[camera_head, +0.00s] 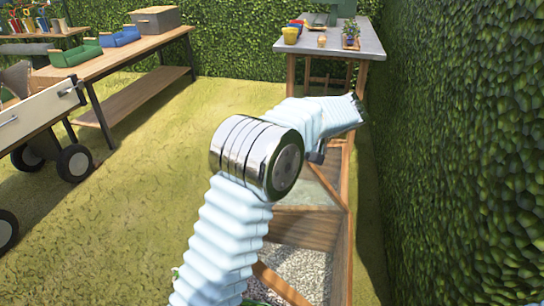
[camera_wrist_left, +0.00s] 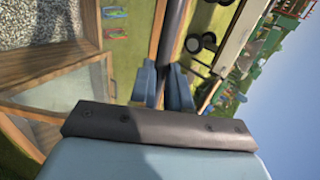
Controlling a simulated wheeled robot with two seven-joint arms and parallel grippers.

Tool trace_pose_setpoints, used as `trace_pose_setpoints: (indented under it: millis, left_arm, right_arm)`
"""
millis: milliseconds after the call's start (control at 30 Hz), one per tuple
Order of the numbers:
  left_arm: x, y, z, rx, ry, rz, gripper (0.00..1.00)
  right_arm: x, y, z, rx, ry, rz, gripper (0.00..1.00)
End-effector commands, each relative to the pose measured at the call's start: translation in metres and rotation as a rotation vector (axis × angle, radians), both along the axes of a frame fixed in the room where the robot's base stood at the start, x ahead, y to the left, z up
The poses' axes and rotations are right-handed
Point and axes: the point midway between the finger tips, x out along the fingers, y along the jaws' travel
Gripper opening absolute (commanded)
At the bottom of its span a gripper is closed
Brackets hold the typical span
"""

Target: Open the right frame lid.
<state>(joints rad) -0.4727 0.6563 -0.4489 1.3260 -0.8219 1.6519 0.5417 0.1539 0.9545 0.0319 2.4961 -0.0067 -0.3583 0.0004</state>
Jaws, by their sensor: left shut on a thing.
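The wooden cold frame (camera_head: 340,255) stands low at the right of the head view, partly hidden by my arm. A pale pane in a wooden border (camera_head: 318,190) shows in its far part, and grey gravel (camera_head: 300,268) in its near part. In the left wrist view, turned sideways, the pane (camera_wrist_left: 70,92) and gravel (camera_wrist_left: 30,22) show at left. My left gripper (camera_wrist_left: 166,72) is shut on a dark bar (camera_wrist_left: 174,25), which runs out of the top edge. How the bar joins the lid cannot be told. My right gripper is not in view.
A tall hedge (camera_head: 460,130) stands close on the right. A grey-topped table (camera_head: 340,42) with pots is beyond the frame. A wooden bench (camera_head: 120,55) with trays and a wheeled cart (camera_head: 35,120) are at left. The grass (camera_head: 130,200) between is clear.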

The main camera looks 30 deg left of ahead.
Motion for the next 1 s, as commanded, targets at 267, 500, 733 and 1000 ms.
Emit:
trace_pose_setpoints:
  millis: [267, 500, 733, 1000]
  left_arm:
    - [0.0011, -0.0102, -0.0098, -0.021, 0.008, -0.013, 0.00]
    - [0.0008, -0.0092, -0.0091, -0.020, 0.008, -0.012, 0.41]
    - [0.0005, -0.0068, -0.0065, -0.018, 0.005, -0.007, 0.42]
    - [0.0010, -0.0066, -0.0035, -0.016, 0.003, -0.005, 0.42]
  right_arm:
    - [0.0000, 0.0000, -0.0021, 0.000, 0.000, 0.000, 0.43]
    - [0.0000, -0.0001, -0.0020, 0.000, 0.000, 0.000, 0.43]
    - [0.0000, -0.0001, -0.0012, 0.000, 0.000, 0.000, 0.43]
    - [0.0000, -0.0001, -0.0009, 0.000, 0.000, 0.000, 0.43]
